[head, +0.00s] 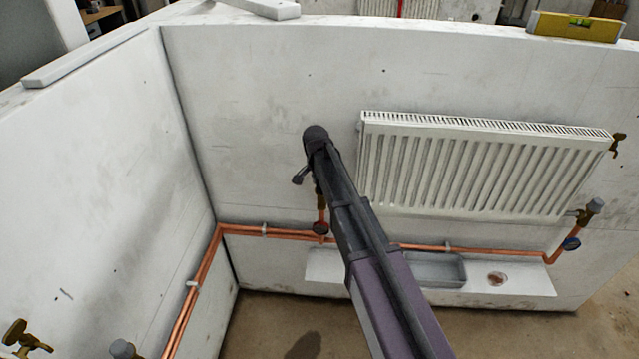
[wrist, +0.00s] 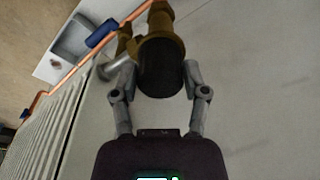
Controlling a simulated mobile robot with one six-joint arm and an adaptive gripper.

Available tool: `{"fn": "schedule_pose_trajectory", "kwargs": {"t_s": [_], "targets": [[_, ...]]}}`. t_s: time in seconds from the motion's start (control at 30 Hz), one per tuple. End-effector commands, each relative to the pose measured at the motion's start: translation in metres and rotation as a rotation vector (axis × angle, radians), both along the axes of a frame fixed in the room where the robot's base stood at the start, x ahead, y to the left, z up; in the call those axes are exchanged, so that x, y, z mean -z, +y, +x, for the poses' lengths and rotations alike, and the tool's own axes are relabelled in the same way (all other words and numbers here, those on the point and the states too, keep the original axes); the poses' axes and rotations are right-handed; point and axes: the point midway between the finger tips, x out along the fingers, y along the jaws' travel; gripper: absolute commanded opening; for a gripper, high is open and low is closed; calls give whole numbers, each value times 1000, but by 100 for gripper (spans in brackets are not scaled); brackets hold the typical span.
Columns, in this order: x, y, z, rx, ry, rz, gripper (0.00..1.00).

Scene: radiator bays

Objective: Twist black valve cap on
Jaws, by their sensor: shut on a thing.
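In the wrist view, the black valve cap (wrist: 160,72) is between the two fingers of my gripper (wrist: 160,80), which is shut on it. The cap sits at the end of a brass valve (wrist: 160,22), in line with it and touching it. I cannot tell how far the cap is threaded on. In the head view, my arm covers most of the valve at the radiator's left end, and the cap is hidden there.
A white radiator (head: 480,165) hangs right of my arm. Copper pipes (head: 285,234) run low along the wall. A shelf (head: 525,280) with a grey tray (head: 437,270) is below. Another valve with a grey cap (head: 595,205) is at right. A yellow level (head: 575,27) lies on the wall top.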

Motion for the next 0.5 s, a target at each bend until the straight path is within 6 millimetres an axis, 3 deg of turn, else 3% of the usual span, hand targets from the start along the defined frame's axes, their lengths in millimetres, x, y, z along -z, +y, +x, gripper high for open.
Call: {"fn": "schedule_pose_trajectory", "kwargs": {"t_s": [0.5], "targets": [[0, 1, 3, 395, -6, 2, 14]]}}
